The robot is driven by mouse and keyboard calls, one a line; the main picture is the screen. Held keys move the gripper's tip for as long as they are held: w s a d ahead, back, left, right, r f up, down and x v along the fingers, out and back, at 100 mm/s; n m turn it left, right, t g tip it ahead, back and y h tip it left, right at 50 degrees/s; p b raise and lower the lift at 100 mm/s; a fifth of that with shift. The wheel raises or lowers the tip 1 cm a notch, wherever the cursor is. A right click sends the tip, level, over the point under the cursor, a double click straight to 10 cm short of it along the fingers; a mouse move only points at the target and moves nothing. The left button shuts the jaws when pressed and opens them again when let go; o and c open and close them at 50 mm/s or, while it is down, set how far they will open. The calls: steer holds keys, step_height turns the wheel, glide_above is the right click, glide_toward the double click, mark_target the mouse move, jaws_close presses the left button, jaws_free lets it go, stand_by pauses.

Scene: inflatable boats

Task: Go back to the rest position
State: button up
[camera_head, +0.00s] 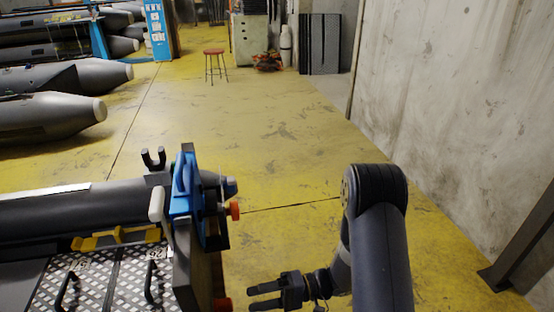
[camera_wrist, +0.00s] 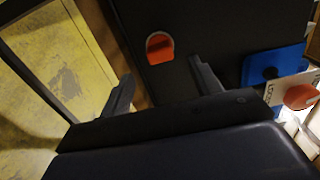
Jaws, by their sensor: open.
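My gripper (camera_head: 264,296) is low at the bottom of the head view, pointing left toward the boat's dark end panel. It is open with nothing between its fingers. In the wrist view my gripper (camera_wrist: 160,85) shows two dark fingers spread apart, facing the dark panel (camera_wrist: 150,18). An orange knob (camera_wrist: 160,47) on that panel lies beyond the gap between the fingers. I cannot tell how far the fingertips are from the panel.
The grey inflatable boat (camera_head: 60,208) with a blue bracket (camera_head: 183,188) stands at left. A second orange knob (camera_head: 234,210) sticks out from its end. A concrete wall (camera_head: 450,90) is at right. The yellow floor (camera_head: 250,140) ahead is clear up to a red stool (camera_head: 214,52).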

mark_target(230, 305)
steer(key=x, duration=0.7)
steer(key=shift+s, duration=0.1)
steer(key=v, duration=0.8)
steer(key=shift+d, duration=0.2)
